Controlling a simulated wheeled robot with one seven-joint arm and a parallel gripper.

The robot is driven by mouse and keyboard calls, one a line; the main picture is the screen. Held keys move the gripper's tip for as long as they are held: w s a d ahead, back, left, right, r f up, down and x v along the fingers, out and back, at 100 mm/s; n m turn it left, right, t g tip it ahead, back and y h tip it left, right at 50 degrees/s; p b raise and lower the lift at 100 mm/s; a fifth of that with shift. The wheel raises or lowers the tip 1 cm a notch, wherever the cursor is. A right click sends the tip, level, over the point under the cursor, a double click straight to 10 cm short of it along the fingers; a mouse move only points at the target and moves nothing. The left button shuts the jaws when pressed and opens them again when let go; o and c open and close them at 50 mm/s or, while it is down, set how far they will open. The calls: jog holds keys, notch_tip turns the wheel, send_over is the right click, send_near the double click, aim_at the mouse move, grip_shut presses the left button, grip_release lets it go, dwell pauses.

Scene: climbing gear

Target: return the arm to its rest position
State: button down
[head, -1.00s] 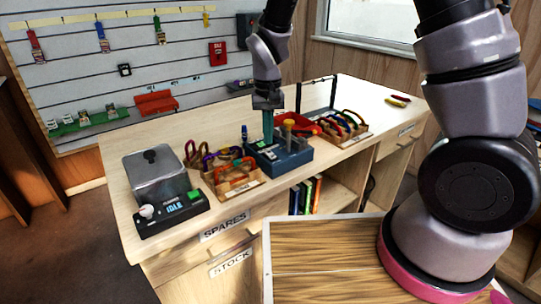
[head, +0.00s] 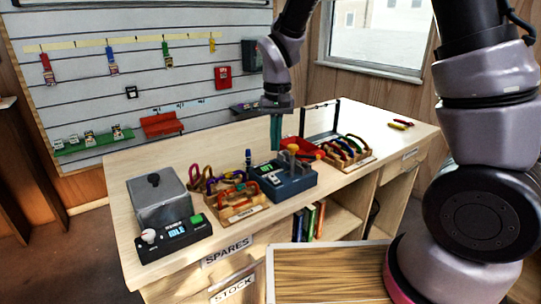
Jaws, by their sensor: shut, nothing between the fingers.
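My arm (head: 490,130) rises from its base at the right and reaches over the bench (head: 120,205) from above. My gripper (head: 276,132) points down with shut, teal fingers and nothing between them. It hangs above and in front of the back of the dark blue device (head: 290,187), which has a small display and a yellow-topped knob. In this view I cannot tell how large the gap between fingertips and device is.
A wooden tray of carabiners (head: 238,215) stands left of the device, another (head: 352,163) right. A grey box unit reading IDLE (head: 160,205) sits at the bench's left end. A slatted wall panel (head: 120,90) stands behind. The bench's right end is mostly clear.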

jog(key=d+r+m+t+y, duration=0.1)
jog(key=d+r+m+y, duration=0.1)
jog(key=d+r, duration=0.7)
jog(key=s+d+r+m+t, duration=0.2)
jog(key=s+d+r+t, duration=0.4)
jog(key=s+d+r, duration=0.6)
notch_tip(320, 180, up, 2)
jog(key=shift+s+d+r+m, duration=0.1)
jog(key=shift+s+d+m, duration=0.2)
jog(key=shift+d+m, duration=0.1)
jog(key=w+a+f+n+g, duration=0.1)
jog(key=w+a+f+n, duration=0.2)
jog(key=a+f, duration=0.2)
jog(key=w+a+f+n+g, duration=0.2)
jog(key=a+f, duration=0.4)
jog(key=a, duration=0.3)
jog(key=w+a+f+n+g+h, duration=0.1)
jog(key=w+a+f+n+g, duration=0.1)
jog(key=w+a+f+n, duration=0.3)
jog(key=shift+a+f+n, duration=0.5)
jog(key=shift+a+f, duration=0.25)
jog(key=shift+a, duration=0.2)
jog(key=shift+w, duration=0.1)
